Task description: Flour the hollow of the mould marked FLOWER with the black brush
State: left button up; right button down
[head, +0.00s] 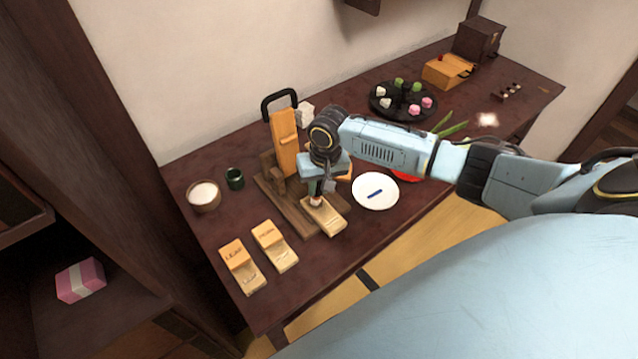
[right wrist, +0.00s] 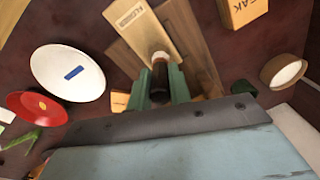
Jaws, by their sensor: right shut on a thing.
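My right gripper (head: 316,188) is shut on the black brush (right wrist: 160,82), which hangs between its fingers with the pale bristle end down. The bristles are at the mould (head: 328,219) lying by the wooden stand; whether they touch its hollow I cannot tell. In the right wrist view this mould (right wrist: 140,28) carries lettering that looks like FLOWER, and the brush and gripper hide its near part. A bowl of white flour (head: 204,195) stands at the left of the table. My left gripper is not in view.
Two more moulds, one marked LEAF (head: 241,265) and another (head: 275,246), lie to the left. A wooden press (head: 285,145) stands behind my gripper. A white plate (head: 375,202) and a red dish (head: 405,176) are to the right. A green cup (head: 235,179) stands near the bowl.

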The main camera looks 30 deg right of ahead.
jog(key=shift+f, duration=0.8)
dwell(0.5)
jog(key=shift+d+p, duration=0.2)
jog(key=shift+p, duration=0.25)
jog(key=shift+a, duration=0.1)
jog(key=shift+a+p, duration=0.3)
jog(key=shift+p, duration=0.25)
jog(key=shift+w+d, duration=0.15)
jog(key=shift+d, duration=0.05)
jog(key=shift+s+p, duration=0.35)
jog(key=shift+p, duration=0.6)
jog(key=shift+w+d, duration=0.2)
